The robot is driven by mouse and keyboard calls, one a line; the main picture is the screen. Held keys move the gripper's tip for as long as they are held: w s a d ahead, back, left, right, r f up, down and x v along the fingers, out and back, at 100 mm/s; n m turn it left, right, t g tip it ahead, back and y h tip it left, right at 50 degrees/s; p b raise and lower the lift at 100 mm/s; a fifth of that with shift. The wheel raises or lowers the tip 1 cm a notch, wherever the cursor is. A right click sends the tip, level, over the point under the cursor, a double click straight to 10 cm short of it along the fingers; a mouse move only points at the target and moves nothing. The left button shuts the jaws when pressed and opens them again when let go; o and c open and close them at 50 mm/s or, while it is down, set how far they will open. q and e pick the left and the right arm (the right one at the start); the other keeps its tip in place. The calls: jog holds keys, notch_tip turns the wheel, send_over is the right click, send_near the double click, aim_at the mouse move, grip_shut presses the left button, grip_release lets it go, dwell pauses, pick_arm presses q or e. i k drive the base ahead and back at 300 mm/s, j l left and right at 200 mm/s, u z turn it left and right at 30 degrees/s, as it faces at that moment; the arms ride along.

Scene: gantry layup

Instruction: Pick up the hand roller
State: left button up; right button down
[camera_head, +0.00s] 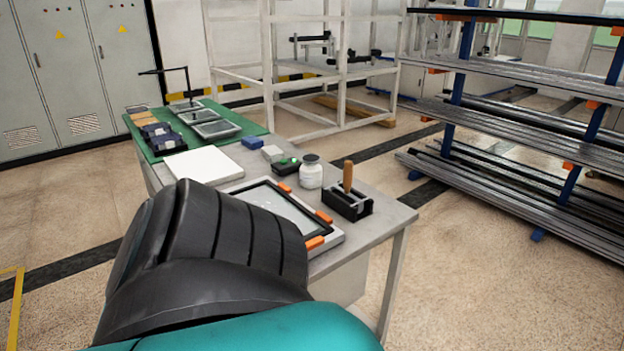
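What looks like the hand roller (348,176) stands near the right end of the grey table, with its wooden handle pointing up. Its lower part sits in or on a black holder (341,206), and I cannot make out the roller head clearly. Neither of my grippers shows in the head view. A large dark grey and teal part of my own arm fills the lower left and middle and hides the near part of the table.
Left of the holder are a white jar (311,174) with a dark lid and a black frame with orange clamps (285,188). A white board (204,165) and a green mat (246,128) lie farther left. Floor is open right of the table (394,217), before a metal-stock rack (520,120).

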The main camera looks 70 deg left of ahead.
aim_at(348, 174)
jog(key=i+j+u, duration=0.1)
jog(key=i+u, duration=0.15)
jog(key=u, duration=0.15)
jog(key=i+u, duration=0.2)
jog(key=u, duration=0.25)
jog(key=i+u, duration=0.25)
jog(key=u, duration=0.15)
